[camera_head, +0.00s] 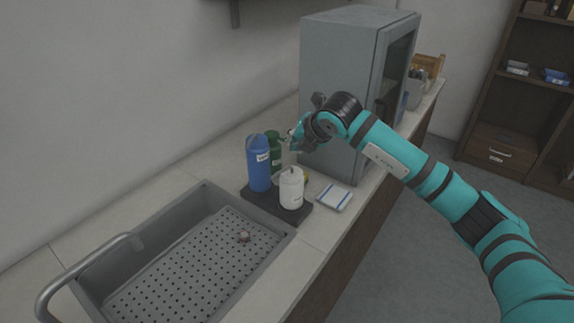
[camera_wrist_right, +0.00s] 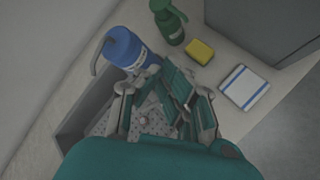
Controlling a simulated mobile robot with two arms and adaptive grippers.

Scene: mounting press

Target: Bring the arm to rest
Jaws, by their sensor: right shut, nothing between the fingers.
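My right arm (camera_head: 430,178) reaches in from the right edge of the head view. Its gripper (camera_head: 293,140) is in the air above the counter, near the green bottle and in front of the grey cabinet. In the wrist view the right gripper (camera_wrist_right: 160,92) is shut and empty, and its fingers cover part of the scene below. My left gripper is not in view.
A blue bottle (camera_head: 258,163), a green bottle (camera_head: 274,150) and a white bottle (camera_head: 291,188) stand close below the gripper. A yellow sponge (camera_wrist_right: 200,52) and a folded cloth (camera_head: 334,197) lie nearby. The grey cabinet (camera_head: 338,80) stands behind; a sink (camera_head: 130,262) is at left.

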